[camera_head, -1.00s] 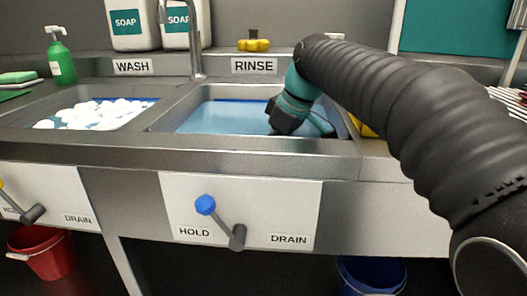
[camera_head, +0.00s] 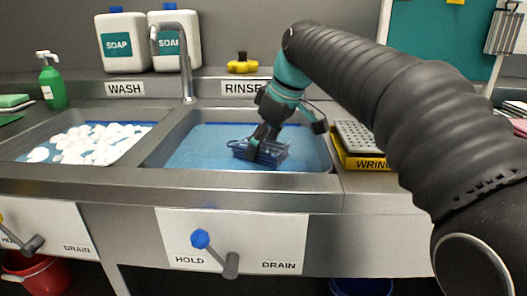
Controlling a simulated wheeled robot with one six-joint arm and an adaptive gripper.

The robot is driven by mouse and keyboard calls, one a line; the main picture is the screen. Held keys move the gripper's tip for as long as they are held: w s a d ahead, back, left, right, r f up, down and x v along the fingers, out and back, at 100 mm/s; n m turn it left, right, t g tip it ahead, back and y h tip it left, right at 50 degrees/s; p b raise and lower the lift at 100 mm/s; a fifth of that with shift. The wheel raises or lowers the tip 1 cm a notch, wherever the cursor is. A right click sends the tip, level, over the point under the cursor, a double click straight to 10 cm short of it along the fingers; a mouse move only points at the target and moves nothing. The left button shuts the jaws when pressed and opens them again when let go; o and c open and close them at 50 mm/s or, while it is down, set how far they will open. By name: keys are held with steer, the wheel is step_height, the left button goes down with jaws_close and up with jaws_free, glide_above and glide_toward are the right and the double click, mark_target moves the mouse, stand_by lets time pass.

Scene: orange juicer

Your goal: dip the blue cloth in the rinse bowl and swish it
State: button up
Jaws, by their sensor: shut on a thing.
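The rinse bowl (camera_head: 328,166) is the right-hand steel basin under the RINSE label, filled with blue water (camera_head: 200,150). My gripper (camera_head: 258,145) reaches down into this basin from above, right of its middle. It is shut on the blue cloth (camera_head: 268,155), a dark blue bundle low in the basin at about the water surface. The fingers hide part of the cloth, and I cannot tell how much of it lies under water.
The wash basin (camera_head: 85,145) with white foam is at left. A yellow WRING tray (camera_head: 360,160) with a perforated grey top stands right of the rinse basin. A tap (camera_head: 185,65) rises behind between the basins. A blue-knobbed drain lever (camera_head: 202,240) is on the front panel.

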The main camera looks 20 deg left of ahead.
steer(key=shift+r, duration=3.7)
